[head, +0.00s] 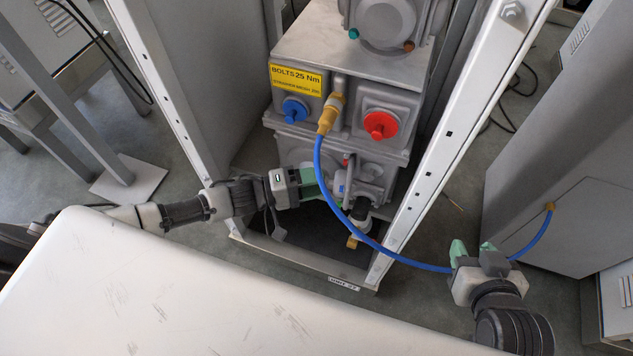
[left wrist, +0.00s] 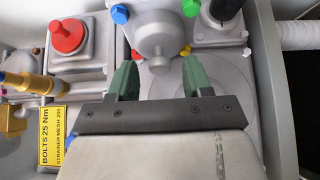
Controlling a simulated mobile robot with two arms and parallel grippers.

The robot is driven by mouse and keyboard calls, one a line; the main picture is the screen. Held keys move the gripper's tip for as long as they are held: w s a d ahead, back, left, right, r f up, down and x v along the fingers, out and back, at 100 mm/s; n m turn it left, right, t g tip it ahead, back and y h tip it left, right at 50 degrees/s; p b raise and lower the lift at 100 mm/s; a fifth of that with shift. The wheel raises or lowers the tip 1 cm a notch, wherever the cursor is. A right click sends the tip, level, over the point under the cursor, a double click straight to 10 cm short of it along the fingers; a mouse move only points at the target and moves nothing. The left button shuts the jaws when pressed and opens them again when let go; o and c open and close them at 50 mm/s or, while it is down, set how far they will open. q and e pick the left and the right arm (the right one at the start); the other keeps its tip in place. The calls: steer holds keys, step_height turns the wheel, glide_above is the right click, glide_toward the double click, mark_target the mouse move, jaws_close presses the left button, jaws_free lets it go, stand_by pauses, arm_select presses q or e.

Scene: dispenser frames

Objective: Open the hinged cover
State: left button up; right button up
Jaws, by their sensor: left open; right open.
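A grey cover with a round central boss and coloured bolts shows in the left wrist view (left wrist: 157,38); I take it to be the hinged cover. In the head view its grey housing (head: 372,176) is low in the frame, partly behind the blue hose. My left gripper (head: 318,186) reaches in from the left beside this housing. In the left wrist view its green fingers (left wrist: 160,80) are apart, empty, and point toward the boss. Whether they touch the cover is unclear. My right gripper (head: 470,252) is open at the lower right, where the blue hose passes it.
The blue hose (head: 330,190) runs from a brass fitting (head: 329,114) across the opening toward the right cabinet (head: 570,225). A red knob (head: 380,125) and a blue knob (head: 295,109) sit above. White frame posts (head: 460,125) bound the opening. A white surface (head: 150,290) fills the foreground.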

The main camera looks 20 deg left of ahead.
arm_select(q)
steer(key=shift+w+d, duration=0.15)
steer(key=shift+d, duration=0.1)
arm_select(e)
steer(key=shift+w+a+r, duration=0.1)
steer(key=shift+w+r, duration=0.05)
steer(key=shift+r, duration=0.05)
arm_select(q)
jaws_close()
steer(key=shift+a, duration=0.1)
